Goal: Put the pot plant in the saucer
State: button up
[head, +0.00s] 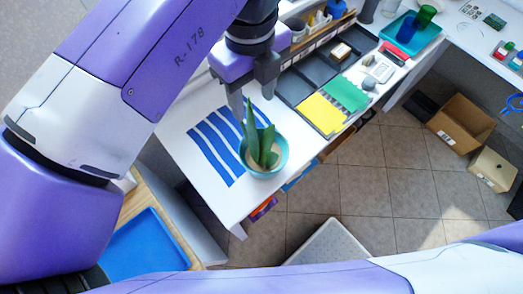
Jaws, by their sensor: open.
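The pot plant (264,151), with upright green leaves in a round teal pot, stands on the white counter at the right edge of a blue-and-white striped mat. My gripper (253,107) is open above it, fingers pointing down. The tallest leaf tip shows between the two fingers, but the fingers appear well above the pot, and I cannot tell whether they touch the leaves. I cannot make out a separate saucer; anything under the pot is hidden.
The striped mat (213,150) lies left of the pot. Yellow (321,113) and green (346,94) sheets and dark trays lie farther back. A teal tray (425,42) holds cups. A blue tray (147,248) is at lower left. The counter's front edge is close to the pot.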

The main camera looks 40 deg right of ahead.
aim_at(264, 138)
jog(key=f+b, duration=0.2)
jog(key=f, duration=0.1)
jog(key=f+b, duration=0.1)
jog(key=shift+w+d+f+b, duration=0.2)
jog(key=shift+d+f+b, duration=0.1)
jog(key=shift+r, duration=0.1)
jog(key=shift+c, duration=0.4)
grip_shut()
dwell(0.6)
